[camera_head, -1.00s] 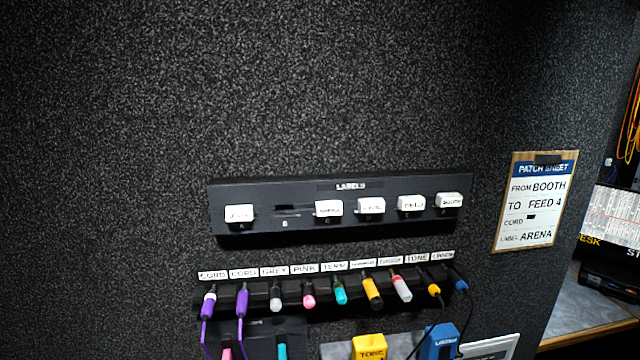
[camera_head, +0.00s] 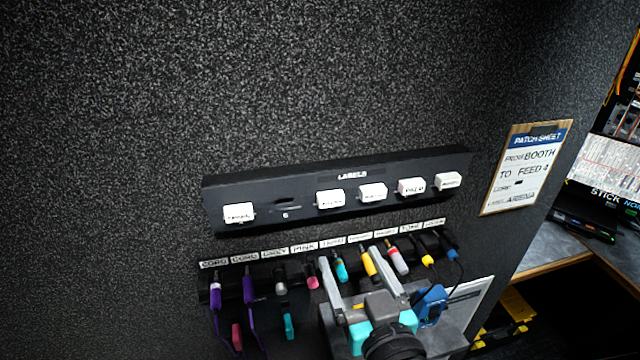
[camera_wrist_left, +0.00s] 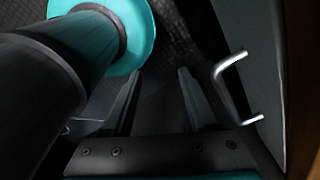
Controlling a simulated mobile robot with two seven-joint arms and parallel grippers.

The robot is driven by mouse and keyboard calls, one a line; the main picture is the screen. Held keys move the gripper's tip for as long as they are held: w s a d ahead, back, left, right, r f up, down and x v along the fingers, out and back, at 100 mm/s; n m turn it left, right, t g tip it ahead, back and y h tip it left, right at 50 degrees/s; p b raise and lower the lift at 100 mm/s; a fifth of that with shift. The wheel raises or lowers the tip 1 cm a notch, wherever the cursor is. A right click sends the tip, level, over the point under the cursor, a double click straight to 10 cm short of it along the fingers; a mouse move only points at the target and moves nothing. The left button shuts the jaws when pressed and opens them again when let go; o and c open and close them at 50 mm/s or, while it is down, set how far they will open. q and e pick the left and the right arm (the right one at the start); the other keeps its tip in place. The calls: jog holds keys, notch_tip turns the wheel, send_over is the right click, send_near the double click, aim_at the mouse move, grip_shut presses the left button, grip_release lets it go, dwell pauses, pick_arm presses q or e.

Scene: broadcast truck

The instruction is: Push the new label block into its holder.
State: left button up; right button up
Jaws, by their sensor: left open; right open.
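The black LABELS rack (camera_head: 300,178) is on the dark wall in the head view. White label blocks sit at its far left (camera_head: 239,212) and at several places further right, starting with a block (camera_head: 330,199) right of the gap. The second holder from the left, B (camera_head: 286,207), shows an empty slot. The lettering is too small to tell which block is the new one. My right gripper (camera_head: 350,256) is open and empty, below the rack and in front of the cord row. My left gripper (camera_wrist_left: 160,72) shows only in the left wrist view, open, with nothing between its fingers.
A row of coloured plugs on a cord rack (camera_head: 210,296) hangs below the LABELS rack. A patch sheet (camera_head: 525,165) on the right reads BOOTH, FEED 4 and ARENA. A metal handle (camera_wrist_left: 228,65) is close to my left gripper. The wall above the rack is clear.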

send_near(332, 203)
jog(key=shift+s+d+f+t, duration=0.1)
jog(key=shift+s+f+t, duration=0.1)
jog(key=shift+t, duration=0.2)
jog(key=shift+x, duration=4.5)
jog(key=shift+f, duration=0.1)
jog(key=shift+p, duration=0.6)
grip_shut()
